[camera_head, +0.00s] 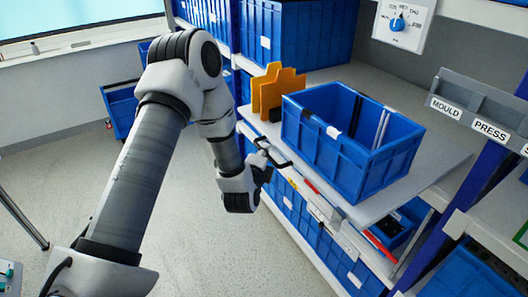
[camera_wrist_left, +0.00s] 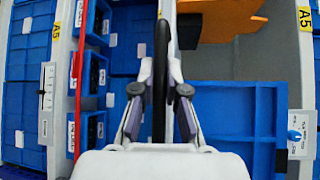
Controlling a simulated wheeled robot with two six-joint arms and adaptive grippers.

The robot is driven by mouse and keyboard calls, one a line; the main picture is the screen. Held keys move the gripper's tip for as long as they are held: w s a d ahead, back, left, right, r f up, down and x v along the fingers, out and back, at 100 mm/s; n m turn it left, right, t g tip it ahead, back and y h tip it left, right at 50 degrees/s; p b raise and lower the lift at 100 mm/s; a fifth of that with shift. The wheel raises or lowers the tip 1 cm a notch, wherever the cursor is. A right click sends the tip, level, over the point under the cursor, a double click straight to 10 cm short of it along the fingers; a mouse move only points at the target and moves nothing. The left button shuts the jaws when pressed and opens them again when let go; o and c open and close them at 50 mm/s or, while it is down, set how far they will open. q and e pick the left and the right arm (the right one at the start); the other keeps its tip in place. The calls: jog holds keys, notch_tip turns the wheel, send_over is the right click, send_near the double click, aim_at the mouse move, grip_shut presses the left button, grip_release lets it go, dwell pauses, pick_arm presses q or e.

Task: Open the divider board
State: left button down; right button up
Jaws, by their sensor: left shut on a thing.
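The pale grey divider board (camera_head: 436,162) is a shelf board in the rack, and an open blue crate (camera_head: 335,150) stands on it. A black handle (camera_head: 276,157) sits at the board's front edge. My left gripper (camera_head: 264,170) is at this handle and partly hides it. In the left wrist view the handle (camera_wrist_left: 161,70) runs as a dark bar between the two fingers of my left gripper (camera_wrist_left: 160,95), which is shut on it. My right gripper is in neither view.
Orange dividers (camera_head: 275,86) stand left of the crate. Blue bins (camera_head: 300,35) fill the shelf behind, and more bins (camera_head: 300,215) sit below the board. A rotary switch (camera_head: 398,24) is at the upper right. The floor (camera_head: 60,180) at left is mostly clear.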

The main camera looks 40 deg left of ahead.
pick_arm(q)
jog(key=c, duration=1.2)
grip_release()
jog(key=f+v, duration=0.1)
jog(key=v, duration=0.6)
jog(key=shift+s+r, duration=0.15)
jog(key=shift+r, duration=0.3)
jog(key=shift+d, duration=0.15)
jog(key=s+d+f+g+h, duration=0.2)
jog(key=s+d+f, duration=0.15)
jog(key=f, duration=0.35)
jog(key=s+d+f+g+h, duration=0.1)
jog(key=s+d+f+g, duration=0.25)
jog(key=f, duration=0.35)
jog(key=s+d+f+g+h, duration=0.1)
jog(key=s+d+f+h, duration=0.2)
jog(key=f, duration=0.4)
jog(key=s+d+f+n+g, duration=0.1)
jog(key=s+f+n+g, duration=0.2)
jog(key=s+n, duration=0.4)
jog(key=s+d+f+n+g, duration=0.2)
jog(key=s+n+g, duration=0.3)
jog(key=s+n, duration=0.3)
jog(key=shift+s+d+f, duration=0.3)
jog(key=shift+s+f, duration=0.3)
jog(key=shift+s, duration=0.25)
